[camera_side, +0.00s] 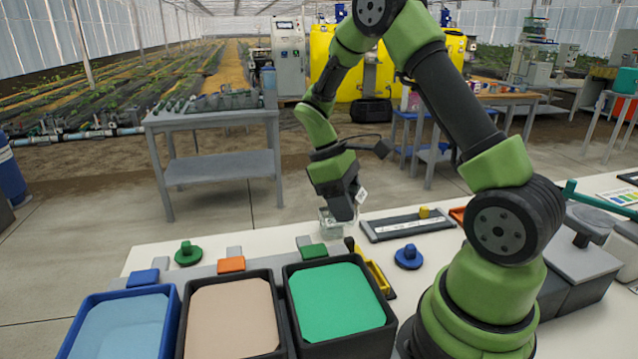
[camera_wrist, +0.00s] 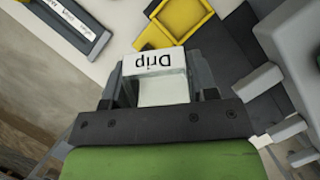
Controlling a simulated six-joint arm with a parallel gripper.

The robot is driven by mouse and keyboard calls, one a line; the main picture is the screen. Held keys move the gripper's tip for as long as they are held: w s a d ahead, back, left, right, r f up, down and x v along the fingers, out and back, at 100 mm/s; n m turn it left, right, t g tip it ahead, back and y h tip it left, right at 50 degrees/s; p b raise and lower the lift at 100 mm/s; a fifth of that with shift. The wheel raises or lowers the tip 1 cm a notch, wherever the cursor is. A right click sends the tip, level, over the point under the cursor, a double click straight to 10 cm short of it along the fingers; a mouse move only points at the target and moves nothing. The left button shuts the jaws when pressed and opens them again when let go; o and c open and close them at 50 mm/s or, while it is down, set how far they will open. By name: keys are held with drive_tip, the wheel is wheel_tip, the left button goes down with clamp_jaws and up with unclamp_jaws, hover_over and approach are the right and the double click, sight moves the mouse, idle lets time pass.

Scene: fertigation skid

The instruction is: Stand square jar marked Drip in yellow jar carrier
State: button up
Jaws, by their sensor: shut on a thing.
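The square jar is clear with a white label marked "Drip" (camera_wrist: 158,63), read upside down in the wrist view. My gripper (camera_wrist: 157,85) is shut on it, one finger on each side. In the side view the jar (camera_side: 327,224) is at the tip of my gripper (camera_side: 341,213), near the far edge of the white table; I cannot tell whether it touches the table. The yellow jar carrier (camera_side: 378,280) stands nearer the camera, right of the green bin and partly hidden by it. In the wrist view the carrier (camera_wrist: 150,37) shows just beyond the jar, open and empty where visible.
A green bin (camera_side: 287,302), a tan bin (camera_side: 186,328) and a blue bin (camera_side: 172,327) line the front. A dark tray (camera_side: 390,235) and a blue knob (camera_side: 408,258) lie right of the jar. A green knob (camera_side: 188,254) stands left.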

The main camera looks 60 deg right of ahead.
drive_tip(key=s+a+m+t+y, duration=0.1)
drive_tip(key=s+a+m+y, duration=0.4)
drive_tip(key=m, duration=0.6)
drive_tip(key=shift+h, duration=0.5)
drive_tip(key=shift+s+d+f, duration=0.1)
drive_tip(key=shift+d+f, duration=0.2)
drive_tip(key=shift+f, duration=1.4)
drive_tip(key=shift+s+d+f, duration=0.15)
drive_tip(key=shift+d+f, duration=0.2)
drive_tip(key=shift+f, duration=1.35)
drive_tip(key=shift+s+d+f, duration=0.1)
drive_tip(key=shift+d+f, duration=0.2)
drive_tip(key=shift+f, duration=1.4)
drive_tip(key=o, duration=1)
wheel_tip(320, 180, up, 9)
